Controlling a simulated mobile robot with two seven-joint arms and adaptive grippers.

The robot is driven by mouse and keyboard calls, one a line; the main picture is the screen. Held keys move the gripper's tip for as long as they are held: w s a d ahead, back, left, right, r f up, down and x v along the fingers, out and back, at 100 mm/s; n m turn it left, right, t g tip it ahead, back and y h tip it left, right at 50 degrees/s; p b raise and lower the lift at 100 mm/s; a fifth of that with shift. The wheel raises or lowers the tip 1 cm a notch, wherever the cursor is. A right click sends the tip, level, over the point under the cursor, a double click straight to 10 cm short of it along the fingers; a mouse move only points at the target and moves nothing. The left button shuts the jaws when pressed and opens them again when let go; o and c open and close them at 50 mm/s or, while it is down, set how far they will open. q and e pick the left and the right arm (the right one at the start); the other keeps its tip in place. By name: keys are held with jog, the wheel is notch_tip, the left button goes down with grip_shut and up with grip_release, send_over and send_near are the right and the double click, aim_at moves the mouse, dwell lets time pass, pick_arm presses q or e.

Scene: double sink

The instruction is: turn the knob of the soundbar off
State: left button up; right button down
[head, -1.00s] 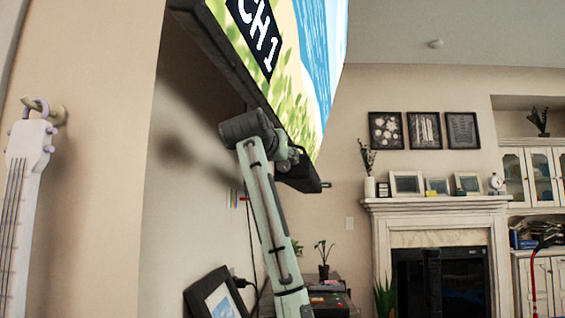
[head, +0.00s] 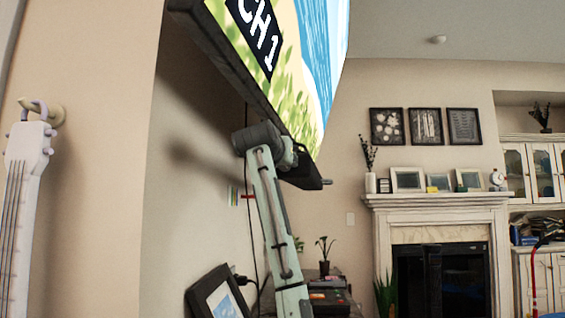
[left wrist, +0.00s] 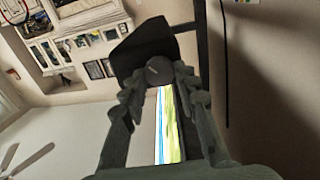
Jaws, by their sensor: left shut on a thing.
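The soundbar (head: 302,179) is a dark box under the lower edge of the wall-mounted TV. It also shows in the left wrist view as a dark block (left wrist: 143,45). Its round dark knob (left wrist: 158,70) has a light mark and sits between the fingertips of my left gripper (left wrist: 159,76), which is shut on it. In the head view my left gripper (head: 290,157) is under the TV by the soundbar, partly hidden by my arm, and the knob cannot be made out. My right gripper is in neither view.
The TV (head: 252,75) shows "CH 1" over a beach picture, close above my left arm. A framed picture (head: 219,295) and a small plant (head: 324,250) stand below. A white guitar (head: 25,180) hangs at left. A fireplace (head: 440,215) is at the back.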

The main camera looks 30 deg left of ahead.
pick_arm(q)
jog(key=shift+c, duration=1.1)
jog(key=n, duration=2.7)
jog(key=shift+a+f+n, duration=0.1)
jog(key=shift+f+n, duration=0.25)
jog(key=shift+n, duration=0.05)
jog(key=o, duration=1.1)
jog(key=shift+o, duration=0.2)
jog(key=shift+s, duration=0.15)
